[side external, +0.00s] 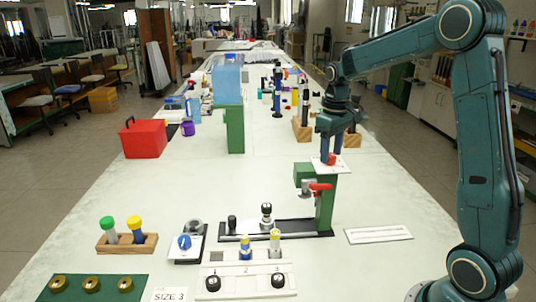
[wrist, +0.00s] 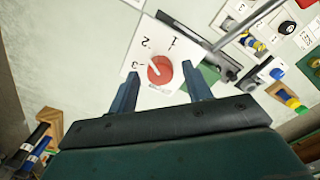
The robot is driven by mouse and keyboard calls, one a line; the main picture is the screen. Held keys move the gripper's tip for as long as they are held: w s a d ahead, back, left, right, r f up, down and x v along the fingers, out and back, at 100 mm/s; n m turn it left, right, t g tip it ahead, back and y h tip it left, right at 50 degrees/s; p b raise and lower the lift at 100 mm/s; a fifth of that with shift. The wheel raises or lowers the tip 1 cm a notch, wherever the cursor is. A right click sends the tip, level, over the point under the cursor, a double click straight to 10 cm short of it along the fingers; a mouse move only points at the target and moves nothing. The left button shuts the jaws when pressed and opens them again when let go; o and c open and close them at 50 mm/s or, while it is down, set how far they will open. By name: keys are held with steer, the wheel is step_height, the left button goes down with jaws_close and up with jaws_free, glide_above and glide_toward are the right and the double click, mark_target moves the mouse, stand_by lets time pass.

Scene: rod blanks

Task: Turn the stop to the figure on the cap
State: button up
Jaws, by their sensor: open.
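The stop appears to be a red knob (side external: 332,159) on a white plate on top of a green post (side external: 325,200). In the wrist view the red knob (wrist: 160,70) has a pale pointer line, toward the upper left. The white plate (wrist: 143,92) carries the figures 1, 2 and 3. The pointer seems to lie between 2 and 3, but its exact setting is hard to tell. My gripper (wrist: 159,84) is open, with one finger on each side of the knob and no clear contact. It is above the plate in the side view (side external: 331,158). No figure on a cap is readable.
A black rail (side external: 290,229) with upright pieces runs beside the post, below a red-handled clamp (side external: 320,187). A numbered board (side external: 240,283) and a "SIZE 3" card (side external: 169,296) stand in front. A wooden rack (side external: 128,244) holds green-capped and yellow-capped pieces. A white slotted plate (side external: 378,234) lies right.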

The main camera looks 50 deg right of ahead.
steer(key=shift+f, duration=0.45)
steer(key=c, duration=1)
steer(key=shift+o, duration=0.2)
steer(key=shift+m, duration=0.5)
steer(key=m, duration=0.5)
steer(key=shift+r, duration=0.1)
steer(key=m, duration=0.5)
steer(key=shift+m, duration=0.4)
